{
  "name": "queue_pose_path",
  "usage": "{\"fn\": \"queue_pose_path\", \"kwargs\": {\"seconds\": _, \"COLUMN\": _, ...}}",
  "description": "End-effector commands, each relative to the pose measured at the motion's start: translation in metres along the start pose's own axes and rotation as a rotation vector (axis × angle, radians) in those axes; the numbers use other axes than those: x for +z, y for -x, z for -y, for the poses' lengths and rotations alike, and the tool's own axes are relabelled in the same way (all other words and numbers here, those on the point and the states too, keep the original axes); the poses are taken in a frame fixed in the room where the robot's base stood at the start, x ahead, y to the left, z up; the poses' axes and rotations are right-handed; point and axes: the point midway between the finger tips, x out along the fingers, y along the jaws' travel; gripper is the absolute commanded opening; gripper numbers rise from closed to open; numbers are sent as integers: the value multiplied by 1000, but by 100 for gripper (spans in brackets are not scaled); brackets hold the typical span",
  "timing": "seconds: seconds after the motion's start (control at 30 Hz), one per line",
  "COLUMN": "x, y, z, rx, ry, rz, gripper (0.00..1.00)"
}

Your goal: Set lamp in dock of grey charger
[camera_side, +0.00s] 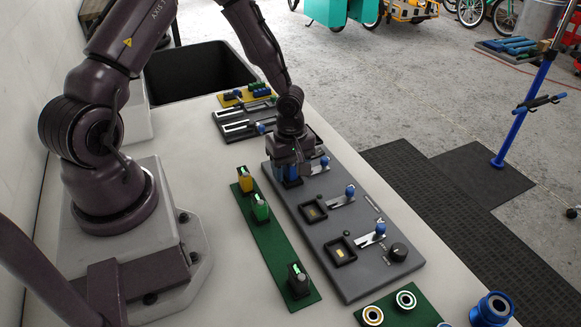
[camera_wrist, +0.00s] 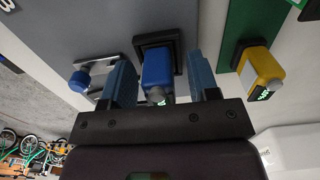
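The grey charger (camera_side: 352,226) is a long panel with a row of square black docks, each beside a lever with a blue knob. A blue lamp (camera_wrist: 157,68) stands at the black-framed dock (camera_wrist: 178,42) at the charger's far end. My gripper (camera_wrist: 161,80) is open, with one blue finger on each side of this lamp and a visible gap on at least the right side. In the side view my gripper (camera_side: 288,174) is low over that dock and mostly hides the lamp. How deep the lamp sits cannot be told. The nearer two docks (camera_side: 341,250) hold no lamp.
A green strip (camera_side: 279,246) left of the charger carries a yellow lamp (camera_side: 245,180), a green lamp (camera_side: 261,209) and a dark lamp (camera_side: 298,281). Blue-knobbed levers (camera_side: 350,191) stand close to the docks. A black bin (camera_side: 200,72) is at the back; a green ring board (camera_side: 424,314) is in front.

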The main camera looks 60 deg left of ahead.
Motion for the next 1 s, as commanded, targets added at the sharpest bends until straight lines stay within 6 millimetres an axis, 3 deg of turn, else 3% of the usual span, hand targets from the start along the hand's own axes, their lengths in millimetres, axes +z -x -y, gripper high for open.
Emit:
{"fn": "queue_pose_path", "kwargs": {"seconds": 0.17, "x": 0, "y": 5, "z": 0, "rx": 1, "ry": 2, "rz": 0, "gripper": 55}}
{"fn": "queue_pose_path", "kwargs": {"seconds": 0.27, "x": -1, "y": 18, "z": -1, "rx": 3, "ry": 2, "rz": 0, "gripper": 55}}
{"fn": "queue_pose_path", "kwargs": {"seconds": 0.7, "x": -1, "y": 108, "z": 0, "rx": 2, "ry": 2, "rz": -3, "gripper": 55}}
{"fn": "queue_pose_path", "kwargs": {"seconds": 1.0, "x": 1, "y": 130, "z": -7, "rx": 43, "ry": 59, "rz": 7, "gripper": 55}}
